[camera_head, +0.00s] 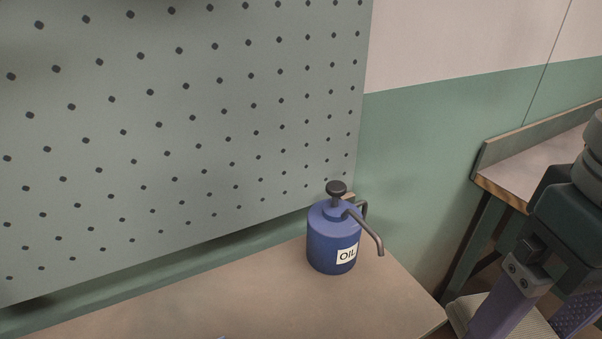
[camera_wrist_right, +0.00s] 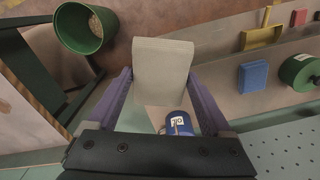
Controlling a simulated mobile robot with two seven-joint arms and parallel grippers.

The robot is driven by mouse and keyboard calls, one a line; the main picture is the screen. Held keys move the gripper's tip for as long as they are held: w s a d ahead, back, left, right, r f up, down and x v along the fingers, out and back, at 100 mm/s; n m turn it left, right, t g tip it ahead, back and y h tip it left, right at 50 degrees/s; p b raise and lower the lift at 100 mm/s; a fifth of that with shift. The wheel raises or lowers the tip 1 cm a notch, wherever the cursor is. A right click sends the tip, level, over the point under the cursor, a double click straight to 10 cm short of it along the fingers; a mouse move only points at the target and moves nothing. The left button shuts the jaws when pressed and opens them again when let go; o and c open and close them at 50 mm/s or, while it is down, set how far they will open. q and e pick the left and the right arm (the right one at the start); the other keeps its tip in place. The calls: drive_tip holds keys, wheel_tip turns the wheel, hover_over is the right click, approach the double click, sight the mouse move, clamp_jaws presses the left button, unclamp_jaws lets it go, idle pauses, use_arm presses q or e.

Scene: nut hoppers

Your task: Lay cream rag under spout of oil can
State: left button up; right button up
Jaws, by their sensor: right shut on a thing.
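The blue oil can (camera_head: 332,246) stands upright on the bench top (camera_head: 270,300), near its right end. Its thin grey spout points right and down, near the bench's edge. The can also shows in the right wrist view (camera_wrist_right: 180,124), partly hidden. My right gripper (camera_head: 522,316) is at the lower right, to the right of the can and apart from it. In the right wrist view, its purple fingers (camera_wrist_right: 159,78) are shut on the folded cream rag (camera_wrist_right: 163,62), which hangs out beyond the fingertips.
A pegboard (camera_head: 180,120) rises behind the bench. A second bench (camera_head: 540,170) stands at the right across a gap. The right wrist view shows a green bin (camera_wrist_right: 82,32), yellow scoop (camera_wrist_right: 262,34), blue block (camera_wrist_right: 253,77) and green round object (camera_wrist_right: 300,72).

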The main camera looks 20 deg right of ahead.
sight(380, 256)
wheel_tip(380, 256, down, 10)
drive_tip(key=s+b, duration=0.3)
drive_tip(key=b, duration=0.3)
drive_tip(key=w, duration=0.6)
drive_tip(key=w+b, duration=0.1)
drive_tip(key=w, duration=0.5)
drive_tip(key=w+b, duration=0.1)
drive_tip(key=w, duration=0.5)
drive_tip(key=shift+a, duration=0.3)
drive_tip(key=shift+w+f+b, duration=0.1)
drive_tip(key=shift+b, duration=0.2)
wheel_tip(380, 256, down, 3)
drive_tip(key=shift+f, duration=0.15)
use_arm(q)
wheel_tip(380, 256, down, 12)
drive_tip(key=shift+a+r, duration=0.15)
drive_tip(key=shift+r, duration=0.1)
